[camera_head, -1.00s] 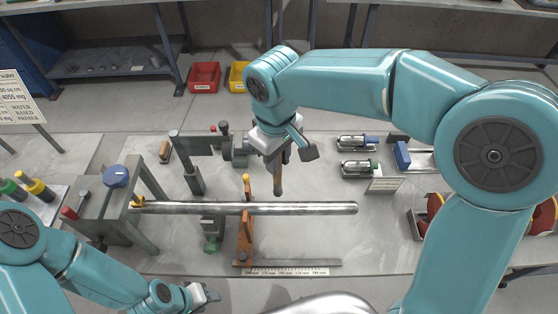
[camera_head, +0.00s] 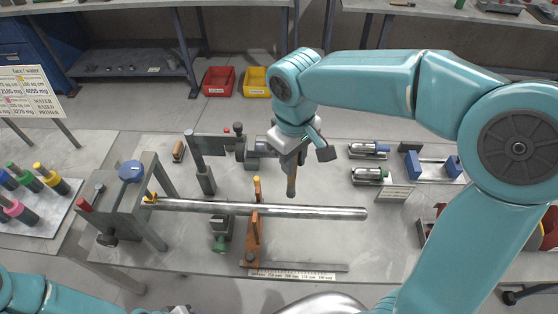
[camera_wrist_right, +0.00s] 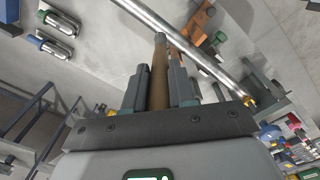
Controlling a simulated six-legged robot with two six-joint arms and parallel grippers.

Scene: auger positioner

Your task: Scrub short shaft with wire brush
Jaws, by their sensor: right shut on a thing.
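The shaft (camera_head: 310,211) is a long bare silver rod lying level across the bench, with its left end at a grey stand with a blue knob. It also crosses the right wrist view (camera_wrist_right: 185,45). My right gripper (camera_head: 290,165) is shut on a brown wooden-looking tool, which I take for the wire brush (camera_head: 291,186). The brush points down just behind the shaft; whether it touches the shaft I cannot tell. The brush shows between the fingers in the right wrist view (camera_wrist_right: 159,75), its bristles not made out. Only a sliver of my left gripper (camera_head: 178,309) shows at the bottom edge.
An orange support (camera_head: 253,240) stands at the shaft's middle, with a ruler (camera_head: 300,275) in front. The grey stand (camera_head: 130,205) is at left. Capped bottles (camera_head: 48,178) stand far left. Silver cylinders (camera_head: 368,175) lie behind right. Red (camera_head: 218,80) and yellow bins stand on the floor behind.

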